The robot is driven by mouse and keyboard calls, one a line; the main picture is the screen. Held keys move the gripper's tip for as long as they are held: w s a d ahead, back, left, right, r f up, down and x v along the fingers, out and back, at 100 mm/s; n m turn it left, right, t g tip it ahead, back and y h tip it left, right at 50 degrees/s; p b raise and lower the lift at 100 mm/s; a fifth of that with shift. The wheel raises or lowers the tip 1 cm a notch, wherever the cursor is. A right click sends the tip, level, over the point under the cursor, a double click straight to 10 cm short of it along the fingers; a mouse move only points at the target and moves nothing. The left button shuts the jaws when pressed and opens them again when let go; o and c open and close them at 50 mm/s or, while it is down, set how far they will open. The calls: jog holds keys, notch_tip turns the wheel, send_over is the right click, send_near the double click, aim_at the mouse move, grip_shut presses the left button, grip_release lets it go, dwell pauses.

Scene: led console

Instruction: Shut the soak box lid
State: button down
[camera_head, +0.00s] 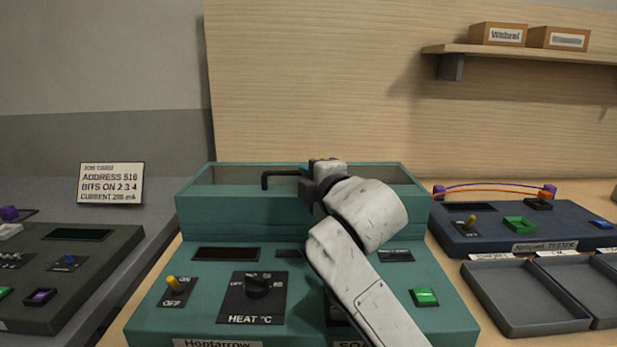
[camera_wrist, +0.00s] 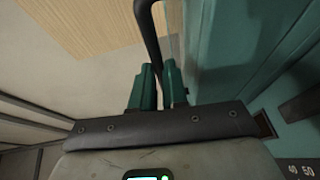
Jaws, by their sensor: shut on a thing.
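The soak box (camera_head: 245,211) is the teal box at the back of the teal console, in the middle of the head view. Its lid (camera_head: 228,175) has a dark see-through window and looks nearly level across the top. I cannot tell whether it is fully seated. A black bar handle (camera_head: 279,173) shows at the lid, left of my gripper (camera_head: 312,180). In the wrist view the handle (camera_wrist: 150,35) runs between the green fingers of my gripper (camera_wrist: 161,75), which is shut on it. My arm hides part of the lid's right half and the console front.
The console front carries a yellow switch (camera_head: 173,286), a heat knob (camera_head: 257,286) and a green button (camera_head: 425,297). A dark console (camera_head: 515,225) with a cable and grey trays (camera_head: 525,297) stand right. Another dark panel (camera_head: 75,270) and a job card (camera_head: 110,184) stand left.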

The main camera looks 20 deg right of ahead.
jog(key=shift+a+f, duration=0.1)
jog(key=shift+f, duration=0.6)
jog(key=c, duration=1.4)
grip_release()
jog(key=shift+s, duration=0.1)
jog(key=s, duration=0.3)
jog(key=s+r, duration=0.1)
jog(key=s, duration=0.3)
jog(key=s+d, duration=0.1)
jog(key=s, duration=0.2)
jog(key=shift+s+r, duration=0.35)
jog(key=shift+r, duration=0.05)
